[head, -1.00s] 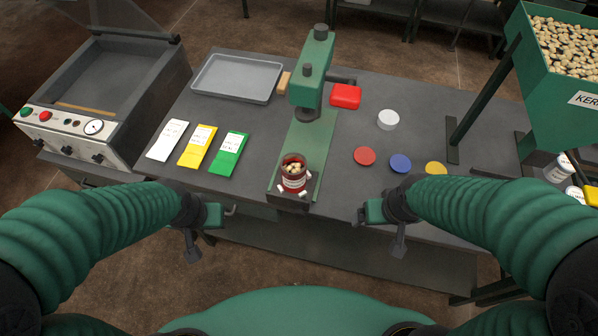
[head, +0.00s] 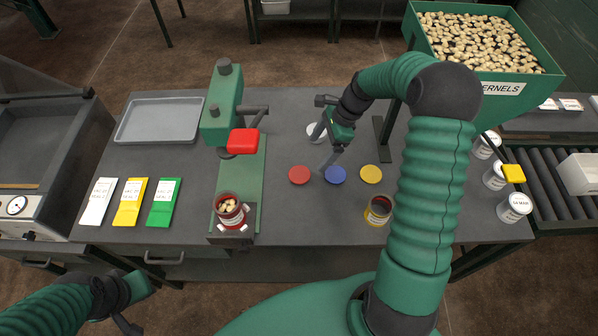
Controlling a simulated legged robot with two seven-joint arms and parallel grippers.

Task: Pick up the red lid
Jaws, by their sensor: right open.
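The red lid (head: 299,174) is a flat red disc on the dark table, leftmost in a row with a blue lid (head: 335,174) and a yellow lid (head: 371,174). My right gripper (head: 324,131) is open above the table, behind the lids and near a white round container (head: 314,131) that it partly hides. Its lower finger reaches down close to the blue lid; whether it touches is unclear. The red lid is fully visible and apart from the gripper. My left gripper (head: 137,305) is low at the left, in front of the table; its jaw opening is unclear.
A green press (head: 222,110) with a red handle stands left of the lids, a can of kernels (head: 229,208) at its base. Another can (head: 378,210) stands in front of the yellow lid. A kernel hopper (head: 485,85) is at back right. Coloured cards (head: 130,202) lie left.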

